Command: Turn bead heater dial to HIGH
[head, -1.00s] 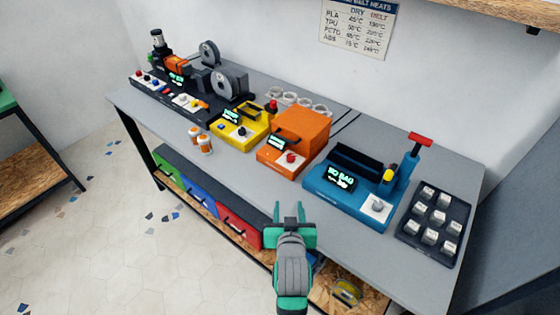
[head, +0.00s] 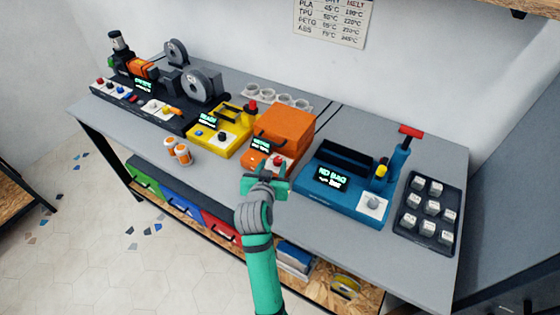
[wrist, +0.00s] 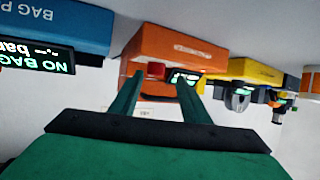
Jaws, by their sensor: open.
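The orange machine (head: 286,126) stands mid-table, with a lit display (head: 261,146) and a red knob (head: 278,160) on its front. I take it for the bead heater, but its label is too small to read. My gripper (head: 269,172) is open and empty in front of it, and its fingers partly overlap the knob area. In the wrist view the picture is upside down. There the red knob (wrist: 156,70) shows between the two open fingers (wrist: 157,88), beyond their tips and apart from them. The dial's setting cannot be read.
A blue machine (head: 330,199) reading NO BAG stands to the right, with a grey knob. A yellow machine (head: 232,119) stands to the left. Orange-capped jars (head: 183,157) sit near the table's front edge. A dark tray (head: 428,238) of white blocks lies far right.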

